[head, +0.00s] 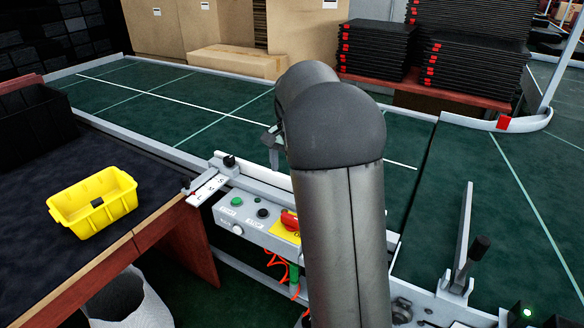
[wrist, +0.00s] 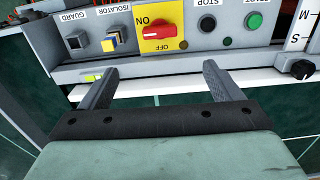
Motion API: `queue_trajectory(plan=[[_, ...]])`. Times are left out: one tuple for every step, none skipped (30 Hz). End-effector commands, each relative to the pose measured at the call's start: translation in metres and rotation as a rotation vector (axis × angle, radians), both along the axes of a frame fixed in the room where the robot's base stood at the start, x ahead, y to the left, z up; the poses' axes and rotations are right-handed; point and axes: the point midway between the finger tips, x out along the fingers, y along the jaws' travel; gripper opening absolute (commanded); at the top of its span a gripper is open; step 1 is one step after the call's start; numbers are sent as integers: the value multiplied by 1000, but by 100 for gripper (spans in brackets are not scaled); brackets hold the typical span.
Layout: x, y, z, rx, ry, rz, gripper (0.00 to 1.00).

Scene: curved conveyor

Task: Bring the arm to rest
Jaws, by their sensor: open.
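My gripper (wrist: 160,72) is open and empty in the wrist view, its two fingers apart in front of the control panel (wrist: 110,62). The panel shows a red rotary switch (wrist: 162,31) on a yellow plate, a black stop button (wrist: 207,24), a green button (wrist: 254,20) and a blue-topped selector (wrist: 110,40). I cannot tell whether the fingertips touch the panel. In the head view my arm rises in front of the panel (head: 232,218) and hides its right part. The gripper is mostly hidden there behind the arm.
The green conveyor (head: 140,92) runs behind the panel. A yellow crate (head: 92,202) and a black crate (head: 32,125) stand on the dark table (head: 150,165) at left. A lever (head: 467,240) stands at right. Stacked black trays (head: 475,55) and cardboard boxes (head: 165,25) are at the back.

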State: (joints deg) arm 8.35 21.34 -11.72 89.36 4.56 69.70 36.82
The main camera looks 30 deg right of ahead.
Motion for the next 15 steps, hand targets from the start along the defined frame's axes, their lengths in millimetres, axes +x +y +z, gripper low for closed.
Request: queue_trajectory(plan=[[0,0,0,0,0,0,85],[0,0,0,0,0,0,85],[0,0,0,0,0,0,85],[0,0,0,0,0,0,85],[0,0,0,0,0,0,85],[0,0,0,0,0,0,85],[0,0,0,0,0,0,85],[0,0,0,0,0,0,85],[0,0,0,0,0,0,85],[0,1,0,0,0,2,85],[-2,2,1,1,-1,7,85],[-5,6,4,3,-3,22,85],[-10,11,7,7,-3,42,85],[-16,18,11,9,-6,69,85],[-28,29,16,15,-9,117,85]])
